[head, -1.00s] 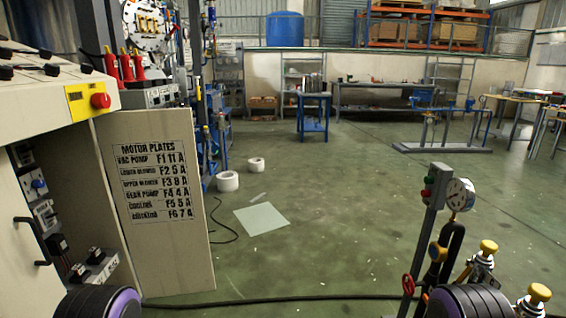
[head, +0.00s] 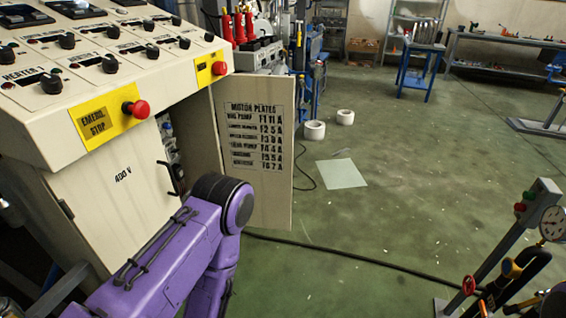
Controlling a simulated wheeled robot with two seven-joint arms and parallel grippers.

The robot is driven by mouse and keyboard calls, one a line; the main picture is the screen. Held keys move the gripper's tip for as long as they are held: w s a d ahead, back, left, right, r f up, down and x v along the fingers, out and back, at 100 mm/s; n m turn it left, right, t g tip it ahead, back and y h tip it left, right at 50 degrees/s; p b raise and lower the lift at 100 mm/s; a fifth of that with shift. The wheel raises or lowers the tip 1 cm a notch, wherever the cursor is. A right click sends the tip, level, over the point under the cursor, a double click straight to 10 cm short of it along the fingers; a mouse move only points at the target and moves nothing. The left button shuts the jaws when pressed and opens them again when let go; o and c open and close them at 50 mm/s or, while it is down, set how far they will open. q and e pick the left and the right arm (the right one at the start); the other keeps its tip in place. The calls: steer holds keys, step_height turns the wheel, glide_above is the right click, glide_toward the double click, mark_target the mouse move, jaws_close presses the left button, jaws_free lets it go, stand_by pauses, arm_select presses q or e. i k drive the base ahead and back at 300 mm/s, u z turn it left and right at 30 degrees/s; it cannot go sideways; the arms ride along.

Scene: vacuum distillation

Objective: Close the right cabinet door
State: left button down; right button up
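The right cabinet door (head: 258,150) stands open on the right side of the cabinet (head: 110,180). Its inner face, with the "Motor plates" list, faces me. The other door (head: 115,195), marked "400 V", has a black handle (head: 172,180) and looks shut. Between the two, a dark opening (head: 168,130) shows some of the fittings inside. My purple left arm crosses in front of the cabinet, and its bent joint hides the door's lower left part. I cannot tell whether the arm touches the door. Neither gripper is in view.
A sloping control panel with knobs and a red emergency stop button (head: 136,108) juts out above the doors. A black cable (head: 340,254) runs across the floor. A post with a gauge (head: 552,223) stands at the right. The green floor between is mostly clear.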

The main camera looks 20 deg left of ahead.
mark_target(256, 112)
steer(key=z, duration=0.05)
steer(key=i, duration=4.8)
steer(key=u, duration=4.25)
steer(key=i, duration=0.45)
steer(key=z, duration=0.05)
steer(key=k, duration=0.5)
steer(key=z, duration=0.3)
steer(key=i, duration=0.45)
steer(key=u, duration=0.45)
